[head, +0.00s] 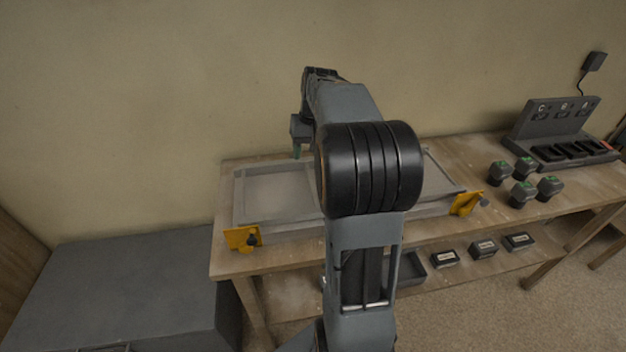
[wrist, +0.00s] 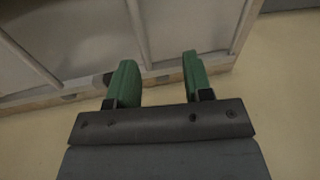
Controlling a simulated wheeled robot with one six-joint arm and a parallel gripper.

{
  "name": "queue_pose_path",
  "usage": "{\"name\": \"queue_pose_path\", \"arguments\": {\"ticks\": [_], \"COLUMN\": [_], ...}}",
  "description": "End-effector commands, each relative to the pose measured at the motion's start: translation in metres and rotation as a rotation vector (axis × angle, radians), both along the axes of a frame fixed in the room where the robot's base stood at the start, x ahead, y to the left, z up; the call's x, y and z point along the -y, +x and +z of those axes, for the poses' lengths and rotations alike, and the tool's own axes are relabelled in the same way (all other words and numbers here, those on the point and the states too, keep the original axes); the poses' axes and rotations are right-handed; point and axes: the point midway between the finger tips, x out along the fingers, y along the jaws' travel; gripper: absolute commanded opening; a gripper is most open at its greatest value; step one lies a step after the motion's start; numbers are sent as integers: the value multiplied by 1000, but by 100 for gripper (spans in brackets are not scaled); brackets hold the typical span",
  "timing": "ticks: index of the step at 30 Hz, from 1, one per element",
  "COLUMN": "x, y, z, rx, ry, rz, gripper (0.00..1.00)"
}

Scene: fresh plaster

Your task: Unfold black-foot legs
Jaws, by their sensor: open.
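A shallow grey frame (head: 275,229) lies on the wooden bench, with long bars across it. My arm hides its middle in the head view. In the wrist view the frame (wrist: 85,92) shows pale bars and a rim with several dark spots; I cannot tell whether any is a black foot. My gripper (head: 297,152) is at the frame's far edge, toward the wall. Its two green fingers (wrist: 159,75) are apart with nothing between them, in front of the rim in the picture; I cannot tell whether they touch it. No leg stands up from the frame.
Several green-topped dark blocks (head: 522,193) and a dark charger stand (head: 557,133) are at right. Small labelled boxes (head: 483,249) lie on the lower shelf. A grey cabinet (head: 130,290) stands left.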

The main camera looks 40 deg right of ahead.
Motion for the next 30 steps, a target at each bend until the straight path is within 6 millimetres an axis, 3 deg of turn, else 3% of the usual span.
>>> {"name": "queue_pose_path", "arguments": {"ticks": [1,3,9,30], "x": [18,35,58,39], "y": [4,7,11,20], "z": [-2,-5,-15,-128], "rx": [-10,-18,-29,-30], "ry": [18,36,63,64], "rz": [-22,-40,-64,-66], "gripper": [46,46,46,46]}}
